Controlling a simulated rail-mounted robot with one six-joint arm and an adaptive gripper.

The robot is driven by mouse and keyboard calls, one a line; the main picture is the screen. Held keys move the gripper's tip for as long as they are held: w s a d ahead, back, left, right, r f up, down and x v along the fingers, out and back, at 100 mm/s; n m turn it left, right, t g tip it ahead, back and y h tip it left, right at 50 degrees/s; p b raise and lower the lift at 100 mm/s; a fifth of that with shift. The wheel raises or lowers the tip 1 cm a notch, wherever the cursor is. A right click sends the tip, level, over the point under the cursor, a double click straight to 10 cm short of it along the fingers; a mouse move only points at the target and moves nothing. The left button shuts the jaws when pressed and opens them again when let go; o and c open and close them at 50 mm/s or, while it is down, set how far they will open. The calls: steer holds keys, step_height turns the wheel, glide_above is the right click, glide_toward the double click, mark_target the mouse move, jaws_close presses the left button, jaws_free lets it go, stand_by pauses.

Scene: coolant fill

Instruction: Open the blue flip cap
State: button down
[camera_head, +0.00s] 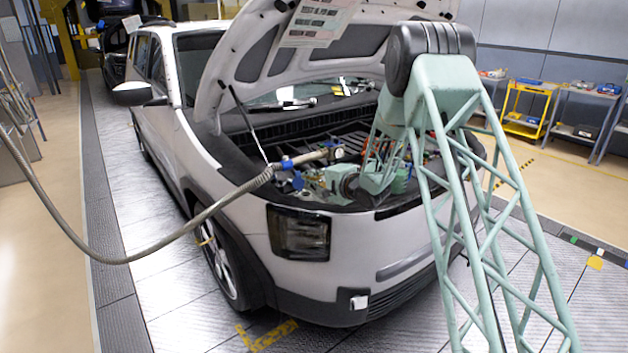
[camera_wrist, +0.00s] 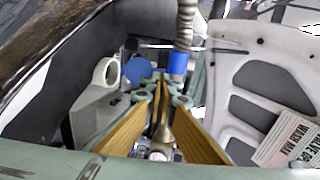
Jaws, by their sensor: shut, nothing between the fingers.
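The blue flip cap (camera_wrist: 138,70) shows in the wrist view as a round blue disc, just left of and beyond my fingertips. A white ring-shaped neck (camera_wrist: 106,72) stands left of it on a pale tank (camera_wrist: 92,112), and its round opening shows uncovered. I cannot see a hinge between the disc and the neck. My gripper (camera_wrist: 161,84) is shut and empty, its tips close to the disc; touching or apart I cannot tell. In the head view my gripper (camera_head: 309,181) is over the front left corner of the engine bay, where a small blue part (camera_head: 297,181) shows.
A grey hose (camera_head: 190,232) with a blue collar (camera_wrist: 178,64) and a metal nozzle (camera_head: 312,155) reaches into the bay, close to my gripper. The raised hood (camera_head: 300,45) hangs above with a paper sign (camera_head: 318,22). A thin prop rod (camera_head: 248,122) stands at the left.

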mark_target(298, 173)
steer(key=shift+b+x, duration=0.35)
steer(key=shift+x, duration=1.65)
steer(key=shift+w+d+r+p, duration=0.1)
steer(key=shift+r+p, duration=0.1)
steer(key=shift+p, duration=0.65)
